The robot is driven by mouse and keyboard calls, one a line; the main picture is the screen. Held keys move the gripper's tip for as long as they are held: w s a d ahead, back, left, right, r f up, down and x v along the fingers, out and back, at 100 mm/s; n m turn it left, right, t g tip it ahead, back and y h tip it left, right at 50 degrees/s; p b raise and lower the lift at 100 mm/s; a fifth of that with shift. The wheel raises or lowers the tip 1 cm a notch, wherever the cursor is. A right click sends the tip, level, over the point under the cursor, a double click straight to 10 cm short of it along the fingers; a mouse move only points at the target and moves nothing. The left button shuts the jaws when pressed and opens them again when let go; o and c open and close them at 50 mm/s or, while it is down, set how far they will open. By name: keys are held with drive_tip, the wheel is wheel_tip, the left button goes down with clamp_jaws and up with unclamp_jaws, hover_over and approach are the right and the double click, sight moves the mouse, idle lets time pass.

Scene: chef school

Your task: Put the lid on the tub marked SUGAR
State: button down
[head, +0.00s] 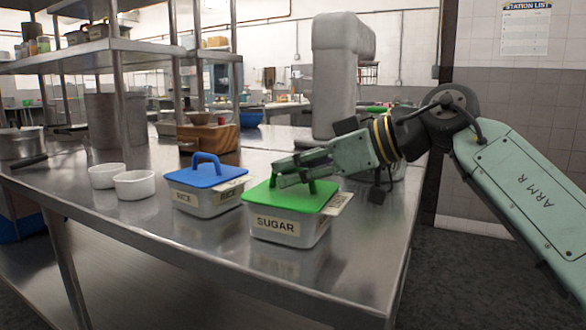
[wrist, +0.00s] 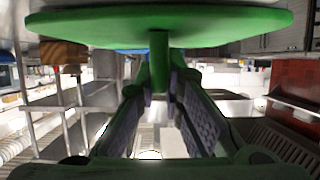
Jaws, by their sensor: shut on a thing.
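The tub marked SUGAR (head: 290,237) is a grey box near the front edge of the steel table in the head view. A green lid (head: 300,200) lies over its top, roughly level; I cannot tell whether it is fully seated on the rim. My gripper (head: 283,172) reaches in from the right, just above the lid. In the wrist view the green lid (wrist: 160,22) spans the top of the picture. Its upright handle (wrist: 158,60) stands between my two fingers, which are shut on it. The fingers hide most of the handle in the head view.
A tub marked RICE (head: 205,201) with a blue lid (head: 206,176) stands just left of the SUGAR tub. Two white bowls (head: 134,184) sit further left. A wooden box (head: 208,138) and a shelf post (head: 178,100) are behind. The table front (head: 200,250) is clear.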

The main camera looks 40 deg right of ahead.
drive_tip(key=c, duration=1.6)
unclamp_jaws()
drive_tip(key=shift+c, duration=0.2)
